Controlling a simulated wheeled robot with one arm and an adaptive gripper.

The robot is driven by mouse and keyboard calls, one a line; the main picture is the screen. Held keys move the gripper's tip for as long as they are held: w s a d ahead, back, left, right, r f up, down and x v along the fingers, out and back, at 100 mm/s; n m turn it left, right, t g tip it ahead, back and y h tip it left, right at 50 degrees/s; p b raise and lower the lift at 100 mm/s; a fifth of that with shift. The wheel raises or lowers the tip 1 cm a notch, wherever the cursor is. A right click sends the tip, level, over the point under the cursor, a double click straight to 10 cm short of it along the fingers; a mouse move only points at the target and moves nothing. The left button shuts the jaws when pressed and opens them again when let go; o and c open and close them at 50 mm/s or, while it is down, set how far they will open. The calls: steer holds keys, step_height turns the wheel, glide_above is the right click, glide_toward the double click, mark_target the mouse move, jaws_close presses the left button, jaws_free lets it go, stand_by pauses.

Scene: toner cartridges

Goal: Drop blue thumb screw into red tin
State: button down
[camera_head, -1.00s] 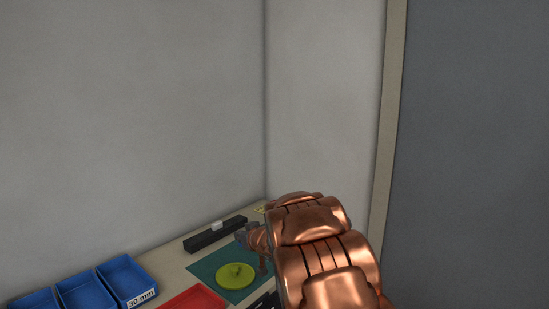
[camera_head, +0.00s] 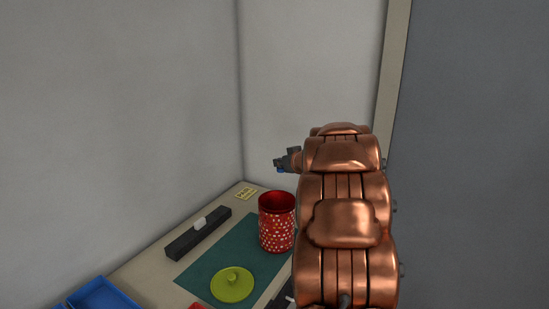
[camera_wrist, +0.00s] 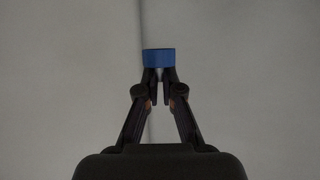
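The blue thumb screw (camera_wrist: 159,57) is held between the fingertips of my gripper (camera_wrist: 159,76) in the wrist view, with only the wall behind it. In the head view a small blue spot (camera_head: 281,170) shows below my gripper (camera_head: 282,164), which is raised above and slightly right of the red tin's opening. The red tin (camera_head: 276,229) has white dots, stands upright and is open on top. Its inside bottom is hidden. A yellow-green lid (camera_head: 232,284) with a knob lies on the mat in front of the tin.
The tin stands on a green mat (camera_head: 216,262). A black bar with a white block (camera_head: 199,232) lies left of the mat. A blue bin (camera_head: 98,295) is at the lower left. A yellow item (camera_head: 246,193) lies in the back corner near the walls.

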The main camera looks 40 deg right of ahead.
steer(key=shift+f+b, duration=0.85)
steer(key=shift+f, duration=1.85)
steer(key=c, duration=1.2)
jaws_free()
steer(key=shift+c, duration=0.2)
steer(key=shift+s, duration=0.2)
steer(key=v, duration=1.1)
steer(key=shift+s+r, duration=0.2)
steer(key=shift+s, duration=0.15)
steer(key=shift+a, duration=0.1)
